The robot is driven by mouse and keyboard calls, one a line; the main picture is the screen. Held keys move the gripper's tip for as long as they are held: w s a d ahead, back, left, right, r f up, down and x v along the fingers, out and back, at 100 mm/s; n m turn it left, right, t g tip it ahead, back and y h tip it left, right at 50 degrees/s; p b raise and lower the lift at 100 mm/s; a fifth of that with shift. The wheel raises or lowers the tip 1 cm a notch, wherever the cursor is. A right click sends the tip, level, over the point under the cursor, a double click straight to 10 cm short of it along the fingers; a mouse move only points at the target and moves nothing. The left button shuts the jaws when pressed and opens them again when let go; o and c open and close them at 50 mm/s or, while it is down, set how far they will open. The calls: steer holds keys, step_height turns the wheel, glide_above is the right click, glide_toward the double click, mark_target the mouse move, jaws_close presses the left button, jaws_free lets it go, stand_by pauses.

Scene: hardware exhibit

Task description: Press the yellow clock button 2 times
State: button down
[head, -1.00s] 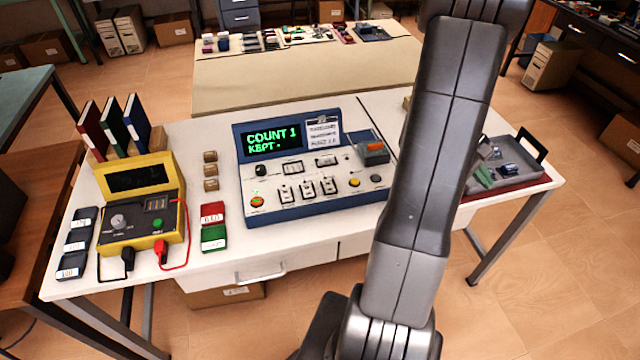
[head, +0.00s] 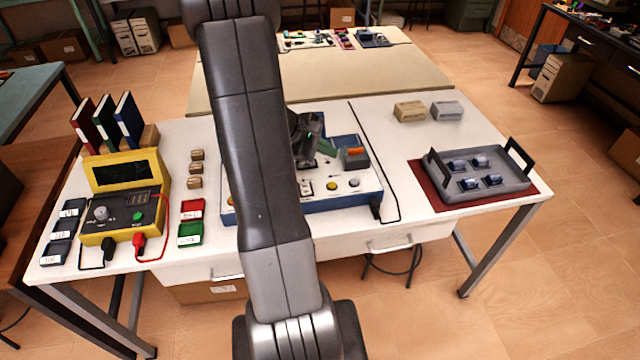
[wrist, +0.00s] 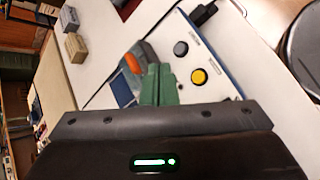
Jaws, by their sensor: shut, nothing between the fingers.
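The yellow button (head: 331,186) is on the sloped front of the blue-and-white console (head: 370,197), right of my arm. It also shows in the wrist view (wrist: 198,76), right of my green fingers. My gripper (wrist: 158,72) is shut and empty, its fingertips together over the console, apart from the yellow button in the picture. I cannot tell its height above the panel. In the head view my gripper (head: 305,150) is partly behind my arm. My arm hides the console's display and left controls.
A grey tray (head: 510,183) stands on a red mat at the right. A yellow meter (head: 95,172) stands at the left.

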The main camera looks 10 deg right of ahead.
steer(key=shift+f, duration=0.15)
steer(key=b, duration=0.5)
glide_above(332, 185)
steer(key=a, duration=0.1)
step_height(332, 185, down, 7)
steer(key=shift+a, duration=0.1)
steer(key=shift+w+f+b, duration=0.1)
steer(key=shift+f+b, duration=0.7)
steer(key=shift+b, duration=0.15)
stand_by(1.1)
steer(key=shift+f+b, duration=0.45)
steer(key=shift+b, duration=0.2)
steer(key=shift+f+b, duration=0.4)
steer(key=shift+b, duration=0.1)
stand_by(0.5)
steer(key=shift+r, duration=0.1)
steer(key=shift+r+p, duration=0.5)
steer(key=shift+r, duration=0.3)
